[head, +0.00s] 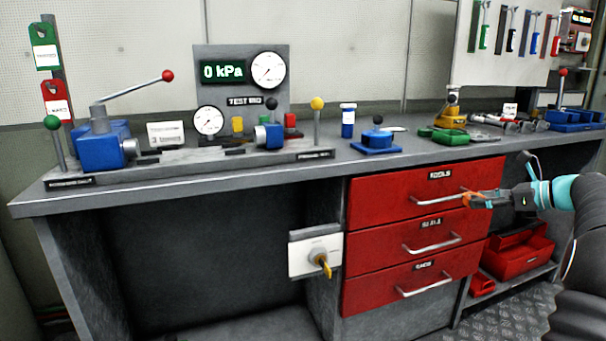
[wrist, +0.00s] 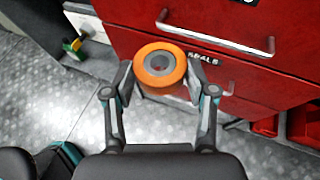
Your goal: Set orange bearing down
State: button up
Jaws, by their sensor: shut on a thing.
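The orange bearing (wrist: 160,66) is a ring with a grey centre hole, held between the two fingers of my gripper (wrist: 160,82) in the wrist view. My gripper is shut on it, in the air in front of the red drawers (wrist: 180,25). In the head view my gripper (head: 478,199) is at the right, in front of the drawer cabinet and below the bench top.
The grey workbench (head: 240,184) carries a test rig, a blue block (head: 377,142), a green part (head: 443,136) and tools. Drawer handles (head: 436,197) stick out close to my gripper. A red bin (head: 517,255) sits on the low shelf. The bench's front strip is mostly clear.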

jog(key=s+a+f, duration=0.1)
jog(key=a+f, duration=0.5)
jog(key=f, duration=0.6)
jog(key=a+f, duration=0.6)
jog(key=f, duration=0.6)
jog(key=s+a+f+n+g+y, duration=0.1)
jog(key=s+a+f, duration=0.3)
jog(key=a+f, duration=0.3)
jog(key=s+a+f+n, duration=0.1)
jog(key=s+a+f, duration=0.3)
jog(key=a+f, duration=0.4)
jog(key=a, duration=0.2)
jog(key=shift+s+a+g+y, duration=0.25)
jog(key=shift+a+g+y, duration=0.15)
